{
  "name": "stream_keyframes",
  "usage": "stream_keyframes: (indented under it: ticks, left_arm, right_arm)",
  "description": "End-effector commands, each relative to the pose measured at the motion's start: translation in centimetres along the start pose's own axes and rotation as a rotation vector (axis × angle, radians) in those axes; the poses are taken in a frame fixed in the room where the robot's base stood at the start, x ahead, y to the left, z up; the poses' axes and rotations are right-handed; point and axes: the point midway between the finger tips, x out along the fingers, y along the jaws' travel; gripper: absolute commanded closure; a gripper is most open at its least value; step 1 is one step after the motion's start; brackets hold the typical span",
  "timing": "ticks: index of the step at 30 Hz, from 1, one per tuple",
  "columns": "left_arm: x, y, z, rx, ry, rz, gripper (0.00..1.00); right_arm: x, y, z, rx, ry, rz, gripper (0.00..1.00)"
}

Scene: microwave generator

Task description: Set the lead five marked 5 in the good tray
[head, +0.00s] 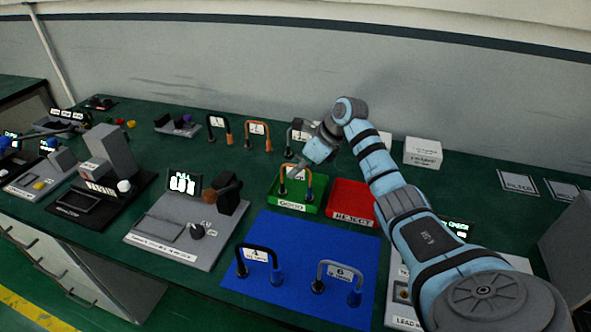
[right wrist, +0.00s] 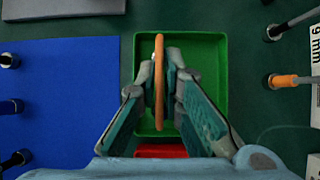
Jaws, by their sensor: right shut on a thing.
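The orange lead (head: 310,182) is an arch with a white tag whose number I cannot read clearly. It stands upright at the green good tray (head: 290,207); whether its ends touch the floor is unclear. In the right wrist view the orange lead (right wrist: 159,70) is seen from above, inside the outline of the green tray (right wrist: 205,45). My right gripper (head: 302,167) is shut on the top of this lead, and its fingers also show in the right wrist view (right wrist: 166,92). My left gripper is not in view.
The red reject tray (head: 352,216) is right beside the green tray. A blue mat (head: 300,265) in front holds a black lead marked 4 (head: 258,250) and a grey lead marked 6 (head: 340,270). More leads (head: 257,130) stand behind. A tester (head: 185,225) is at left.

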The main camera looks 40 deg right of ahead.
Motion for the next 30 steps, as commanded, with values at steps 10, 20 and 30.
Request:
stream_keyframes:
  ticks: [10,20,30]
  left_arm:
    - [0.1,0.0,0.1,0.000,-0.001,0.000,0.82]
    - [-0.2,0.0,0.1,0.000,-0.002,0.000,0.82]
    - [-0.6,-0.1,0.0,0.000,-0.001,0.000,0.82]
  right_arm:
    - [0.2,0.0,-0.1,0.000,0.000,0.001,0.72]
    - [-2.5,-0.1,0.1,-0.001,-0.001,-0.005,0.72]
    - [-11.0,-0.1,0.1,-0.001,0.000,-0.002,0.72]
